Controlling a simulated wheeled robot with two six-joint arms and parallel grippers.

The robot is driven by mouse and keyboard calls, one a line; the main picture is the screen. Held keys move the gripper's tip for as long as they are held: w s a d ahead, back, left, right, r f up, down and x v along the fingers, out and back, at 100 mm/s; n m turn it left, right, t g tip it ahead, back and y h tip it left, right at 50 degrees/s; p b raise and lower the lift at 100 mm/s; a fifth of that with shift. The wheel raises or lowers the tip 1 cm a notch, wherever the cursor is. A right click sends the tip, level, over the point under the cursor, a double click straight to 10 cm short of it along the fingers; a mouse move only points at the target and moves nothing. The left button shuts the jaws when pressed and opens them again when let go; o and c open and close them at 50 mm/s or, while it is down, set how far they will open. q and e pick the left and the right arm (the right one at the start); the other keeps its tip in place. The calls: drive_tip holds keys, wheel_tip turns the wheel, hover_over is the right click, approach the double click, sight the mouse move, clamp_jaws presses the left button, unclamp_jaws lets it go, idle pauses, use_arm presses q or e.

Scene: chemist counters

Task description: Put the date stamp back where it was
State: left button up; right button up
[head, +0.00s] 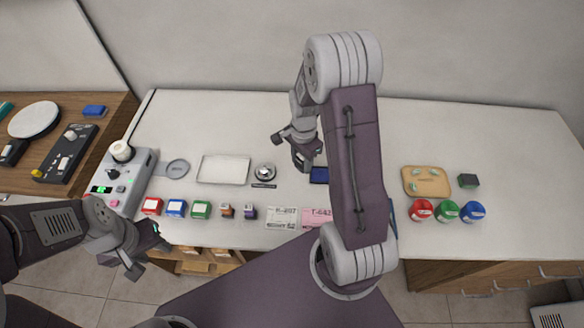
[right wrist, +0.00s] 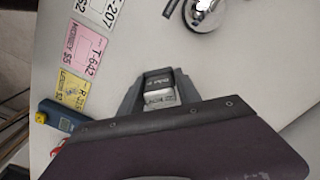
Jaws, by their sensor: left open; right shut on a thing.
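My right gripper (head: 293,150) is above the middle of the white counter, behind the blue ink pad (head: 319,175). In the right wrist view it (right wrist: 158,98) is shut on a small dark block with a pale lettered face, which looks like the date stamp (right wrist: 158,86). The stamp sits between the two fingers; its underside is hidden. In the head view I cannot clearly make the stamp out. My left gripper (head: 146,250) is open and empty at the counter's front left edge, away from the stamp.
A bell (head: 264,171), a white tray (head: 223,169) and a grey dish (head: 177,168) stand left of the pad. Small coloured boxes and tickets (head: 282,218) line the front. A wooden tray (head: 426,194) and round jars (head: 446,211) are at right. The back strip is clear.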

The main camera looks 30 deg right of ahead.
sight(293, 175)
drive_tip(key=shift+w+a+f, duration=0.45)
drive_tip(key=shift+w+f, duration=0.05)
drive_tip(key=shift+w, duration=0.15)
drive_tip(key=shift+w+a+f, duration=0.45)
drive_tip(key=shift+w+f, duration=0.05)
drive_tip(key=shift+w, duration=0.1)
drive_tip(key=shift+f+p, duration=0.35)
drive_tip(key=shift+f, duration=1.75)
drive_tip(key=o, duration=1.1)
drive_tip(key=shift+c, duration=0.2)
wheel_tip(293, 175, up, 12)
drive_tip(key=s+a+n, duration=0.3)
drive_tip(key=s+n, duration=0.3)
drive_tip(key=n, duration=0.1)
drive_tip(key=s+a+r+n+t, duration=0.1)
drive_tip(key=s+a+n, duration=0.3)
drive_tip(key=s+n, duration=0.2)
drive_tip(key=shift+s+a+r+n+b, duration=0.3)
drive_tip(key=shift+s+n+b, duration=0.1)
drive_tip(key=shift+n, duration=0.6)
